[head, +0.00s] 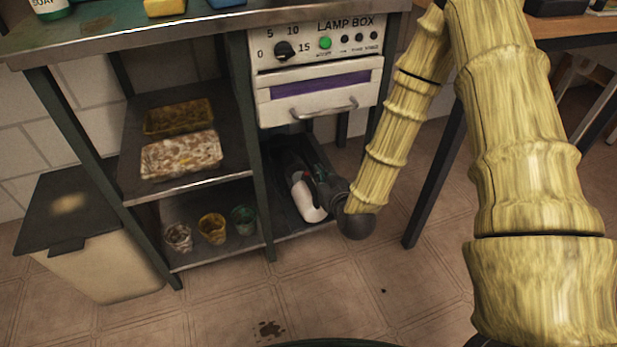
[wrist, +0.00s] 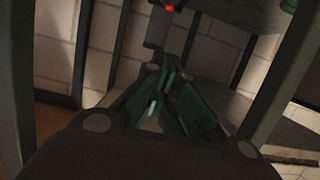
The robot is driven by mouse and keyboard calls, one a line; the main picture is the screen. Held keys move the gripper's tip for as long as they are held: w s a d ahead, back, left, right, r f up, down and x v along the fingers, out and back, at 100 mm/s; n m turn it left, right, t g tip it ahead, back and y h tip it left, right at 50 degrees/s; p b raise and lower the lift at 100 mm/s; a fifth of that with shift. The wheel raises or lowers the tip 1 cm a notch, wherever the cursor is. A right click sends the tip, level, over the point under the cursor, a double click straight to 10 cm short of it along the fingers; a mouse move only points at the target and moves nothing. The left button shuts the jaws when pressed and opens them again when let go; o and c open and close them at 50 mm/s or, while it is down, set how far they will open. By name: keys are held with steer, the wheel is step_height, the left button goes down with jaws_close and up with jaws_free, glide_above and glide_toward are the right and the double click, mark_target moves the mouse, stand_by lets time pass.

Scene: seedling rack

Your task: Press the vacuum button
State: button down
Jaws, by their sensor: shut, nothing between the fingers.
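A white and dark device that looks like a handheld vacuum (head: 308,201) lies on the lower shelf under the lamp box. In the wrist view a bright red spot (wrist: 170,8) shows at the top edge, beyond my fingertips. My gripper (head: 318,172), dark with teal finger parts, reaches in low beside the device, partly overlapping it. In the wrist view my gripper (wrist: 168,84) is shut and empty. I cannot tell whether it touches the device.
The lamp box (head: 345,57) with knob, green button and drawer is above. Dark posts (head: 256,150) frame the bay. Several small pots (head: 212,228) stand on the lower shelf to the left, trays (head: 181,155) above them. A lidded bin (head: 105,270) is at far left.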

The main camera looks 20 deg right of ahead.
steer(key=shift+w+d, duration=0.1)
steer(key=shift+w, duration=0.1)
steer(key=shift+w, duration=0.1)
steer(key=b, duration=0.5)
glide_above(308, 178)
step_height(308, 178, down, 3)
steer(key=shift+d+r, duration=0.1)
steer(key=shift+d, duration=0.05)
step_height(308, 178, down, 3)
steer(key=shift+r+b, duration=0.1)
steer(key=shift+b, duration=0.85)
steer(key=shift+f+b, duration=0.35)
steer(key=shift+f, duration=0.15)
steer(key=shift+f, duration=0.1)
